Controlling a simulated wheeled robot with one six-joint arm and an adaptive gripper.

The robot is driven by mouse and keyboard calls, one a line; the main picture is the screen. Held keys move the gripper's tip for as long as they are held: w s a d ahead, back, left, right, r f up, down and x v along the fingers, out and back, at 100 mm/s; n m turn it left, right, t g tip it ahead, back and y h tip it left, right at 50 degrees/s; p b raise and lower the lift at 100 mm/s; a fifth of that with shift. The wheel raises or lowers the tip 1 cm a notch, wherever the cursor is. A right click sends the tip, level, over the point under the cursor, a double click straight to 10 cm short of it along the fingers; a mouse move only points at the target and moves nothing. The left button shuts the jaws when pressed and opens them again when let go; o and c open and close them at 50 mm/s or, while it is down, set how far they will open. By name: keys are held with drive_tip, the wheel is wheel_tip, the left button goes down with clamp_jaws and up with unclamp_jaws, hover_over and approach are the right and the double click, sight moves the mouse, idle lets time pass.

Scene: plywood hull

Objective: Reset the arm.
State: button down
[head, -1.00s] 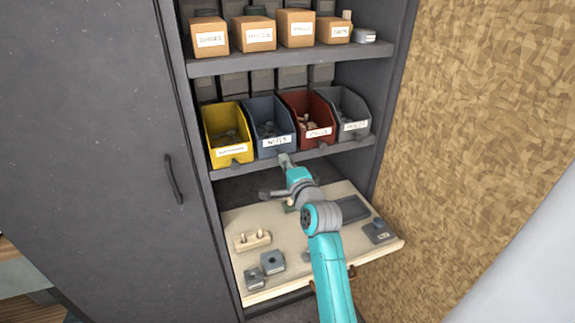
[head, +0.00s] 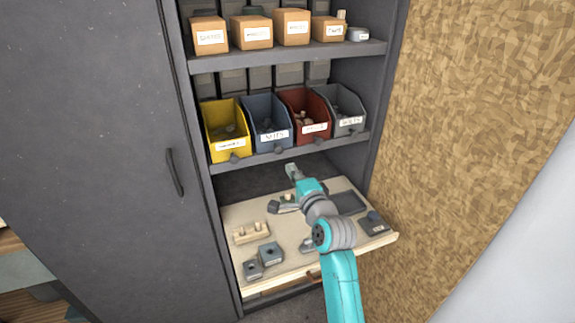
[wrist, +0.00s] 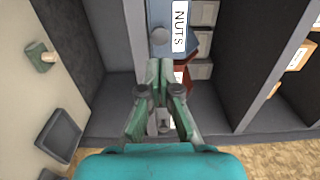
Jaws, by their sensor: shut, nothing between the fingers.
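My gripper (wrist: 159,68) is shut and empty in the wrist view, its fingertips together in front of the blue NUTS bin. In the head view my gripper (head: 291,168) is above the back of the pull-out board (head: 290,236), just below the bin shelf. The teal arm reaches up to it from the lower right.
Yellow (head: 226,130), blue (head: 267,124), red (head: 306,117) and grey (head: 342,110) bins stand on the shelf above. The board holds a peg block (head: 252,233), grey square blocks (head: 270,254) and a dark tray (head: 349,203). A cabinet door (head: 90,150) is at left, a chipboard wall (head: 470,130) at right.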

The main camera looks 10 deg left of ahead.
drive_tip(key=s+d+f+n+h, duration=0.1)
drive_tip(key=s+d+f+h, duration=0.1)
drive_tip(key=s+d+f, duration=0.7)
drive_tip(key=s+d+f+n+h, duration=0.2)
drive_tip(key=s+d+f, duration=0.35)
drive_tip(key=s, duration=0.55)
drive_tip(key=s+d+f+n+h, duration=0.1)
drive_tip(key=s+d+f+h, duration=0.1)
drive_tip(key=s+d+f, duration=0.7)
drive_tip(key=s+d+r+n+h, duration=0.1)
drive_tip(key=s+d+r+n, duration=0.1)
drive_tip(key=s, duration=0.8)
drive_tip(key=s+d+r+n+h, duration=0.1)
drive_tip(key=s+d+r+n, duration=0.1)
drive_tip(key=s, duration=0.8)
drive_tip(key=s+d+r+n+h, duration=0.2)
drive_tip(key=s+d+r+n, duration=0.1)
drive_tip(key=s, duration=0.7)
drive_tip(key=shift+d+r, duration=0.4)
